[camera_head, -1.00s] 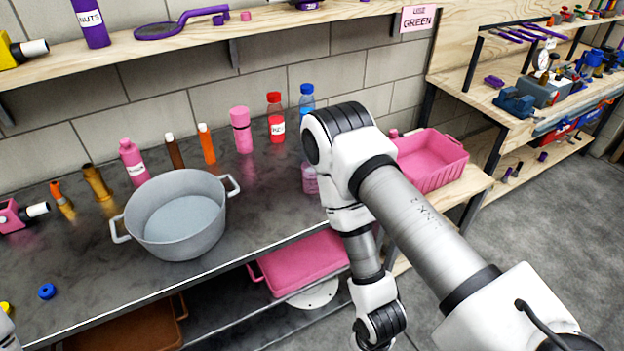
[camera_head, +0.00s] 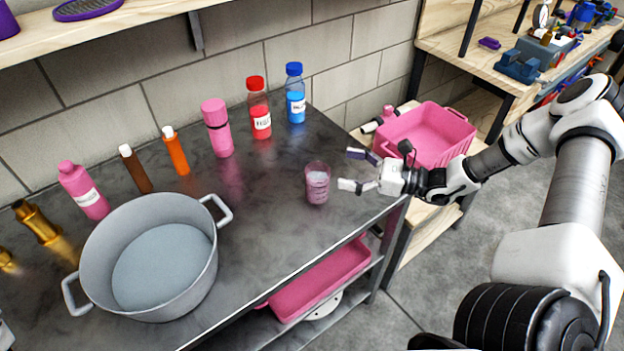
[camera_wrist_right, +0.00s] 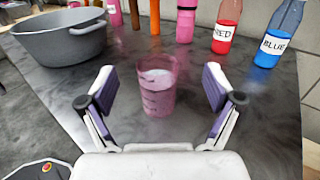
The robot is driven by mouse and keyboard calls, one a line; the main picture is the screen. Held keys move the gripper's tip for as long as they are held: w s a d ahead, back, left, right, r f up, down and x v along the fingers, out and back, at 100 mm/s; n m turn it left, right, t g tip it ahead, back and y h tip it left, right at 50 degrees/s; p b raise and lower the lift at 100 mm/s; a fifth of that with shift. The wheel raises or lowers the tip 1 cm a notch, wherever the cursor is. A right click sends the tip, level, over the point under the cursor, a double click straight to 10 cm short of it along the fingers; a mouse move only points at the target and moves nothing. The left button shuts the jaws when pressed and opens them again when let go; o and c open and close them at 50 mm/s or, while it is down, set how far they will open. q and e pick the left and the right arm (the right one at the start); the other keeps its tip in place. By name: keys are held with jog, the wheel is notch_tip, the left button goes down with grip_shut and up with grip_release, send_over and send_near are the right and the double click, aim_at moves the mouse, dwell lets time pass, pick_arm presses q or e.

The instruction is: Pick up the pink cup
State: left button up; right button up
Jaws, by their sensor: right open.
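The pink cup (camera_head: 317,184) is translucent and stands upright on the dark countertop (camera_head: 268,232), near its right end. My right gripper (camera_head: 350,170) is open and just to the right of the cup, its fingers pointing at it. In the right wrist view the cup (camera_wrist_right: 157,88) stands ahead, centred between the two spread fingertips (camera_wrist_right: 158,88), and nothing is held. A small part of my left arm may show at the lower left edge of the head view, but its gripper is not visible.
A grey pot (camera_head: 150,262) stands left of the cup. Behind the cup are a pink bottle (camera_head: 217,128), a red-capped bottle (camera_head: 259,108) and a blue-capped bottle (camera_head: 295,94). A pink crate (camera_head: 432,136) is at the right. The counter around the cup is clear.

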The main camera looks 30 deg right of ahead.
aim_at(328, 185)
jog(key=f+b, duration=0.1)
jog(key=f, duration=0.2)
jog(key=f+b, duration=0.1)
jog(key=f, duration=0.3)
jog(key=shift+s+a+f+b, duration=0.1)
jog(key=shift+s+f+b, duration=0.1)
jog(key=shift+f+b, duration=0.1)
jog(key=shift+w+a+r, duration=0.3)
jog(key=shift+w+a, duration=0.05)
jog(key=shift+w, duration=0.15)
jog(key=x, duration=0.6)
jog(key=shift+w+a+p, duration=0.2)
jog(key=shift+a+p, duration=0.1)
pick_arm(q)
notch_tip(328, 185, down, 3)
jog(key=shift+r, duration=0.1)
pick_arm(e)
jog(key=shift+s+d+r, duration=0.1)
jog(key=c, duration=1.4)
